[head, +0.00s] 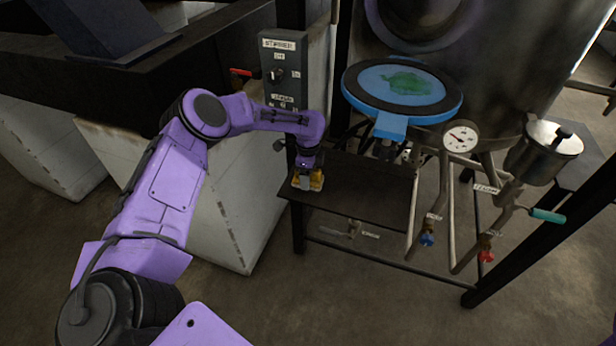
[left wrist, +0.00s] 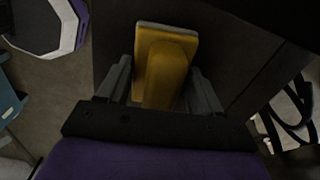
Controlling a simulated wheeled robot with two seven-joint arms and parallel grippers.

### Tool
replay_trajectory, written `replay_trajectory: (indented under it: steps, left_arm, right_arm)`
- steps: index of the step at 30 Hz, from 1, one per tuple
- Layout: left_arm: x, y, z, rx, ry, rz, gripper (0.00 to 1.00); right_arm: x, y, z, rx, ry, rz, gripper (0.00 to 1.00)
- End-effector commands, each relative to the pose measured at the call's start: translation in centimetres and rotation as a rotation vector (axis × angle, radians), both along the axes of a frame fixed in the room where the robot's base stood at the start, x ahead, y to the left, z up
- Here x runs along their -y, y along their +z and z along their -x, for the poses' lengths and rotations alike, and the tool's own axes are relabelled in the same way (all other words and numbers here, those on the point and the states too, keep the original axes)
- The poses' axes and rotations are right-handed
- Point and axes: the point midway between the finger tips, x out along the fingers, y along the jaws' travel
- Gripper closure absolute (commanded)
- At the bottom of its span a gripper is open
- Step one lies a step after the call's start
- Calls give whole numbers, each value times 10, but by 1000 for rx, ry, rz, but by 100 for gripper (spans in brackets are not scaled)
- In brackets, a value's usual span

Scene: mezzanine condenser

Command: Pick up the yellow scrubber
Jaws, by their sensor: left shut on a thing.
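The yellow scrubber (head: 316,180) is at the left end of a dark shelf (head: 365,187) in the head view. In the left wrist view the scrubber (left wrist: 165,62) shows a yellow body with a pale edge along its far end. It lies between the two grey fingers of my left gripper (left wrist: 162,88). My left gripper (head: 308,176) reaches down from above in the head view and is shut on the scrubber. Whether the scrubber touches the shelf is hard to tell. My right gripper is not in view.
A round blue-rimmed plate (head: 403,86) with a green patch stands above the shelf. A gauge (head: 460,137), pipes and a blue valve (head: 427,239) and red valve (head: 486,256) are to the right. A grey control box (head: 284,70) stands behind my left gripper.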

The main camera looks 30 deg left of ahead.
Motion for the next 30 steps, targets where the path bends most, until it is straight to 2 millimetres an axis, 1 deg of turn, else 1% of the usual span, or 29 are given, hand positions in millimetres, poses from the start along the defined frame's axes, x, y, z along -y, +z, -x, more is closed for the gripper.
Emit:
replay_trajectory:
  steps: [5, 8, 9, 11, 16, 18, 21, 24, 27, 30]
  left_arm:
    - [0, 9, -1, 2, -1, -1, 67]
    - [0, 25, -1, 4, 0, 1, 67]
    - [1, 35, 0, 4, -2, 1, 67]
    - [8, 48, 10, 4, -5, 1, 67]
    - [28, 93, 44, 5, -4, 0, 67]
    - [39, 99, 63, 2, -4, -1, 67]
    - [53, 111, 86, 2, -2, -1, 67]
    - [63, 120, 103, 1, -1, -1, 67]
    - [70, 126, 113, 1, 0, 0, 67]
    - [73, 129, 119, 0, 0, 0, 67]
  right_arm:
    - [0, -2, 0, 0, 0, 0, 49]
    - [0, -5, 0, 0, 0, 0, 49]
    - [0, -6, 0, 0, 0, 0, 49]
    - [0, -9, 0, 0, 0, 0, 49]
    - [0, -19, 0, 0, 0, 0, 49]
    - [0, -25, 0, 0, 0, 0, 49]
    - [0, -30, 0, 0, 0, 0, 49]
    - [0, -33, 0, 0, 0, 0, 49]
    - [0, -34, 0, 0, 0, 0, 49]
    - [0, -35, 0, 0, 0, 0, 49]
